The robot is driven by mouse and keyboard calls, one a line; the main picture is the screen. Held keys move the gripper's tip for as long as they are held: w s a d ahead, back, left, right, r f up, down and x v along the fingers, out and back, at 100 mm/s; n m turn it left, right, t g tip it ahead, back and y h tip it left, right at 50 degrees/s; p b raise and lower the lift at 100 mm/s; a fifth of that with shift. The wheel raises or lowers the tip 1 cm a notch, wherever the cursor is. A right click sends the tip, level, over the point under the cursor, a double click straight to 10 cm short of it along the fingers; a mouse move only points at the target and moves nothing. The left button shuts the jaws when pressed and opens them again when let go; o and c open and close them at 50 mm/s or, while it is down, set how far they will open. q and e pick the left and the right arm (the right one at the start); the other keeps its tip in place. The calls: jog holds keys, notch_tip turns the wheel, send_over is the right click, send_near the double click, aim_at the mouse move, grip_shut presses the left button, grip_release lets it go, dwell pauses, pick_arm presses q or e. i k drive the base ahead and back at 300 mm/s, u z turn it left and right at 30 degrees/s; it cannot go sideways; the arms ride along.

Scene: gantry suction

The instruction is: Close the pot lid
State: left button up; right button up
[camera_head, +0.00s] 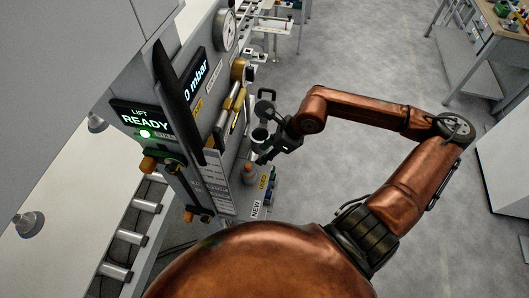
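A small dark grey-green pot (260,135) is at the right side of the machine panel. A dark round piece that looks like its lid (266,95) stands raised above the pot, apart from its mouth. My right gripper (265,143) is right beside the pot, its dark fingers appearing spread apart. At this size I cannot tell whether it touches the pot, and it partly hides the pot's right side. My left gripper is not in view.
The machine panel (218,170) with a gauge (225,30), yellow-handled parts and a lit READY display (140,117) stands left of the pot. Below are a small orange-topped bottle (249,173) and trays labelled USED and NEW (256,209). Open floor lies to the right.

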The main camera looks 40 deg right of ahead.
aim_at(263, 104)
jog(key=z, duration=1.25)
